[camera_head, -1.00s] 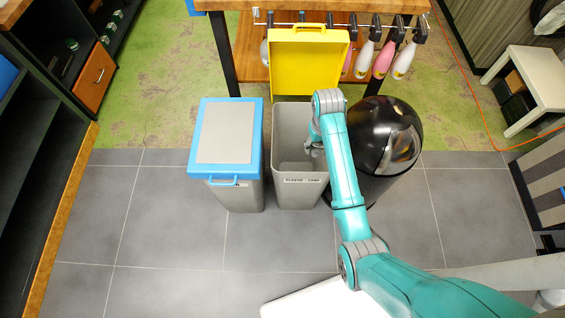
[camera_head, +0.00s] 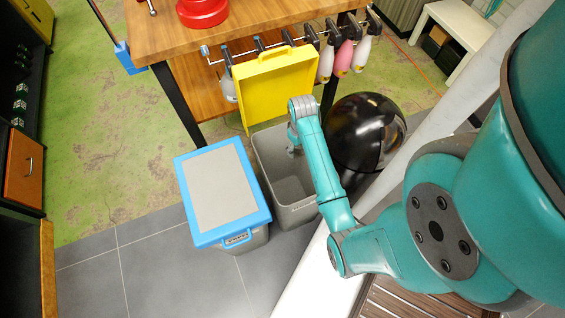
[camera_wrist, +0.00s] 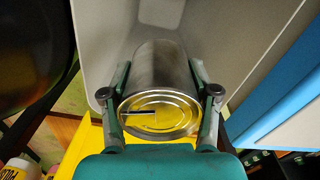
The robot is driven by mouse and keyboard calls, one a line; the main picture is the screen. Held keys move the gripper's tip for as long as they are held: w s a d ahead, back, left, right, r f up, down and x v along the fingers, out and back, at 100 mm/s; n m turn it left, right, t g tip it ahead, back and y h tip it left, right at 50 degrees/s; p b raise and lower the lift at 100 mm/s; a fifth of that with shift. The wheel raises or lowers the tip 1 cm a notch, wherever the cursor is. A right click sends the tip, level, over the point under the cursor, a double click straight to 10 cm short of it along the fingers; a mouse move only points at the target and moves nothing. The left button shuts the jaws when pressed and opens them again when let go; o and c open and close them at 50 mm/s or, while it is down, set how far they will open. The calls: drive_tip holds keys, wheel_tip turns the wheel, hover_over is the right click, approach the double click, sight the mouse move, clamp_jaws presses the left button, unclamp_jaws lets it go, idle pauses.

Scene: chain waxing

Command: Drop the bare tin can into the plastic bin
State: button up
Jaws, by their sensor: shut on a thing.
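The bare tin can (camera_wrist: 160,95) shows in the wrist view as a plain silver cylinder, its ringed end with a pull tab facing me. My gripper (camera_wrist: 160,105) is shut on it, one finger on each side. In the head view my gripper (camera_head: 294,150) hangs at the mouth of the open grey plastic bin (camera_head: 297,212), whose yellow lid (camera_head: 275,88) is tipped up behind it. I cannot make out the can in the head view. The bin's pale inner wall (camera_wrist: 225,35) shows beyond the can in the wrist view.
A bin with a closed blue-rimmed lid (camera_head: 222,190) stands just left. A round black bin (camera_head: 365,132) stands close on the right. A wooden workbench (camera_head: 165,40) with hanging bottles (camera_head: 343,60) is behind. Grey floor (camera_head: 95,270) lies free at lower left.

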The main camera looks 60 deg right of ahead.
drive_tip(key=shift+f, duration=2.9)
drive_tip(key=o, duration=1.1)
wheel_tip(320, 180, up, 12)
drive_tip(key=shift+s, duration=0.15)
